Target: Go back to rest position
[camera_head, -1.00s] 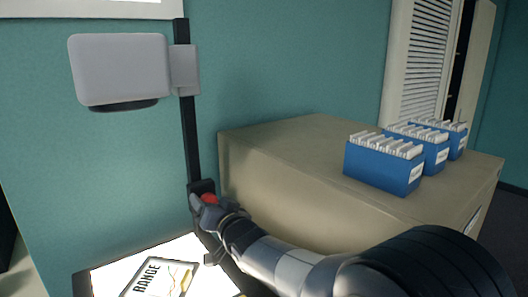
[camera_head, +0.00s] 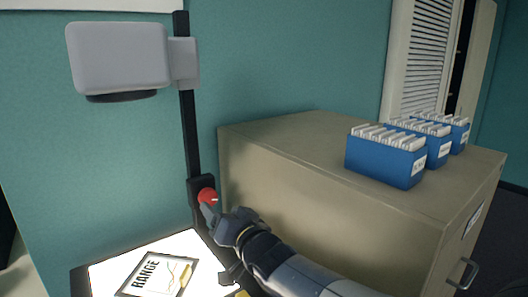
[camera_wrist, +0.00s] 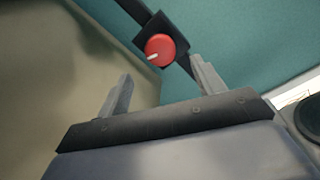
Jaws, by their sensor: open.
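My gripper (camera_head: 212,213) is in front of the overhead projector's post, just below and beside a red knob (camera_head: 208,196) with a white mark. In the wrist view the red knob (camera_wrist: 160,50) shows beyond and between my open fingers (camera_wrist: 160,88), apart from them. Nothing is held between the fingers. My arm reaches in from the lower right of the head view.
The projector has a black post (camera_head: 187,130), a grey head (camera_head: 118,56) and a lit stage (camera_head: 112,277) with a framed "RANGE" sheet (camera_head: 158,275). A beige cabinet (camera_head: 300,190) stands close on the right, bearing blue file boxes (camera_head: 385,164).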

